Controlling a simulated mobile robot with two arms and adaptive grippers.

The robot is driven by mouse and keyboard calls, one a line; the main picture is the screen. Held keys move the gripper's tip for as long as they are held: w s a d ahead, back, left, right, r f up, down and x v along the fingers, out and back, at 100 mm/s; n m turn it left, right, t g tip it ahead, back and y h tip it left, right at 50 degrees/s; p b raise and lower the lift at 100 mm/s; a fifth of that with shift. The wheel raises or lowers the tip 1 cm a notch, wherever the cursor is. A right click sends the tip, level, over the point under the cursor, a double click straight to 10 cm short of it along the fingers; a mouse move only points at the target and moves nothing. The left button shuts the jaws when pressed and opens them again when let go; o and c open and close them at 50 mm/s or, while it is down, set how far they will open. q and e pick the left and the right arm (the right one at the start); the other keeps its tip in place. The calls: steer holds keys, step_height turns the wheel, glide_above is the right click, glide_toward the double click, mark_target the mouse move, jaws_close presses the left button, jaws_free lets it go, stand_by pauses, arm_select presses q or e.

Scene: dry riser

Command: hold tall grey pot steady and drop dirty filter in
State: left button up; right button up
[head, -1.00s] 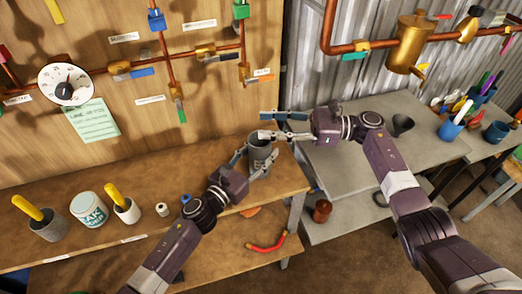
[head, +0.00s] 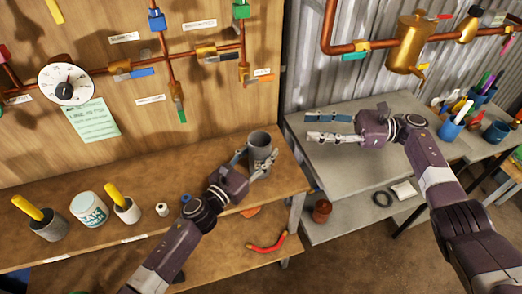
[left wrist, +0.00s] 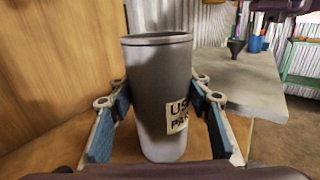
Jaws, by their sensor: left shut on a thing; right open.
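The tall grey pot (head: 262,146) stands upright at the right end of the wooden bench. It fills the middle of the left wrist view (left wrist: 150,85), with a partly visible paper label on its side. My left gripper (head: 255,163) is shut around the pot, one finger on each side. My right gripper (head: 328,127) is open over the grey table, to the right of the pot and apart from it, with nothing seen between its fingers. I cannot make out the dirty filter; the pot's inside is too dark to tell what it holds.
The wooden bench (head: 85,248) holds a white tub (head: 90,208) and two grey cups with yellow handles at left. The grey table (head: 345,165) stands to the right, mostly clear near the pot. A black ring (head: 382,198) and a red-brown jar (head: 322,210) lie on its lower shelf.

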arm_select(q)
steer(key=o, duration=1.3)
steer(key=v, duration=1.2)
steer(key=shift+f, duration=0.1)
